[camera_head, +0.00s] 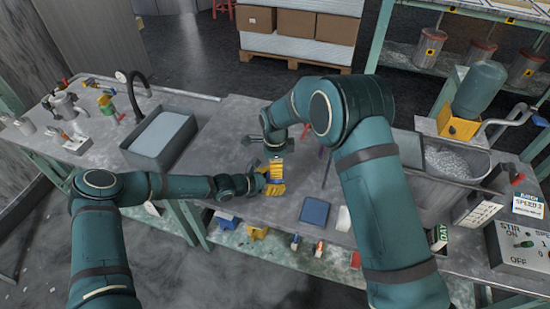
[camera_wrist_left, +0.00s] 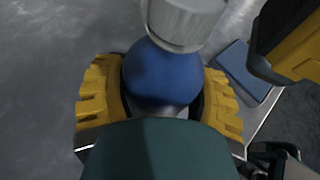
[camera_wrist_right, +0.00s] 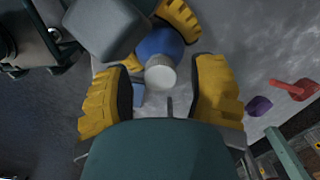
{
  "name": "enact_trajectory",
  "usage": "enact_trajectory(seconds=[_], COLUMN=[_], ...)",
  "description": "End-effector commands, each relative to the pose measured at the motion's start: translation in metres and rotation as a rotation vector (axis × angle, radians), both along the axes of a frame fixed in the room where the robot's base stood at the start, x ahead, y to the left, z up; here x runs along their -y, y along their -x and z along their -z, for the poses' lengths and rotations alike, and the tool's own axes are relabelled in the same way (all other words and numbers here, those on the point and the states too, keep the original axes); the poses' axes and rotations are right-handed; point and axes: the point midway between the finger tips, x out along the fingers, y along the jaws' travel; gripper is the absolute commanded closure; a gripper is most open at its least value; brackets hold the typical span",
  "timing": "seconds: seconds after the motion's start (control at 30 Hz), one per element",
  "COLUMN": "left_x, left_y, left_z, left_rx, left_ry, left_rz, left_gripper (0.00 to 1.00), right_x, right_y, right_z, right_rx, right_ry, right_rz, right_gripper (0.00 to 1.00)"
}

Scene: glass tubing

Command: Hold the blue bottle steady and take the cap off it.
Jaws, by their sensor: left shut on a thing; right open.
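The blue bottle (camera_wrist_left: 163,75) has a round blue body and a pale ribbed cap (camera_wrist_left: 184,20). It also shows in the right wrist view (camera_wrist_right: 161,42), its cap (camera_wrist_right: 160,73) pointing towards my right gripper. My left gripper (camera_head: 272,181) is shut on the bottle, with a yellow finger on each side of the body. My right gripper (camera_wrist_right: 164,88) is open, and the cap shows in the gap between its yellow fingers. I cannot tell how deep the cap lies between them. In the head view the grippers mostly hide the bottle.
A blue flat object (camera_head: 315,211) and a small white object (camera_head: 343,219) lie near the bench's front edge. A grey basin (camera_head: 162,139) stands at left and a metal bin (camera_head: 455,166) at right. Red (camera_wrist_right: 294,89) and purple (camera_wrist_right: 258,106) objects lie beside my right gripper.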

Motion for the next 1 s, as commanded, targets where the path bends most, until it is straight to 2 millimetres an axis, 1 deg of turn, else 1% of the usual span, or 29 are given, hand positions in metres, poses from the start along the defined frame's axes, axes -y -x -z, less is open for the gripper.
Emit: enact_trajectory(seconds=[0.1, 0.3, 0.33, 0.37, 0.4, 0.47, 0.5, 0.87, 0.97, 1.0], left_x=[0.0002, 0.0002, 0.0002, 0.0002, 0.0002, 0.0002, 0.0002, 0.0002, 0.0001, 0.0001], left_y=[-0.0002, -0.0002, -0.0002, -0.0002, -0.0002, -0.0002, -0.0002, -0.0002, -0.0003, -0.0003], left_z=[-0.0006, -0.0006, -0.0006, -0.0006, -0.0006, -0.0006, -0.0006, -0.0006, -0.0006, -0.0006], left_rx=[0.000, 0.000, 0.000, 0.000, 0.000, 0.000, 0.000, 0.000, 0.000, 0.000], left_ry=[0.001, 0.001, 0.001, 0.001, 0.001, 0.001, 0.001, 0.001, 0.001, 0.001], left_rz=[0.000, 0.000, 0.000, 0.000, 0.000, 0.000, 0.000, 0.000, 0.000, 0.000], left_gripper=[1.00, 1.00, 1.00, 1.00, 1.00, 1.00, 1.00, 1.00, 1.00, 1.00], right_x=[0.0000, 0.0000, 0.0000, 0.0000, 0.0000, 0.0001, 0.0000, 0.0002, 0.0003, 0.0004], right_y=[0.0000, -0.0001, -0.0001, -0.0001, -0.0001, -0.0001, -0.0001, -0.0001, 0.0000, 0.0000], right_z=[0.0036, 0.0036, 0.0036, 0.0036, 0.0036, 0.0035, 0.0035, 0.0034, 0.0035, 0.0035], right_rx=[0.000, 0.000, 0.000, 0.000, 0.000, 0.000, 0.000, 0.000, 0.000, 0.000], right_ry=[0.000, 0.000, 0.000, 0.000, 0.000, 0.000, 0.000, 0.000, 0.000, 0.000], right_rz=[0.000, -0.001, -0.001, -0.001, -0.001, -0.001, -0.001, -0.006, -0.069, -0.118], right_gripper=[0.43, 0.43, 0.41, 0.51, 0.65, 0.86, 1.00, 1.00, 1.00, 1.00])
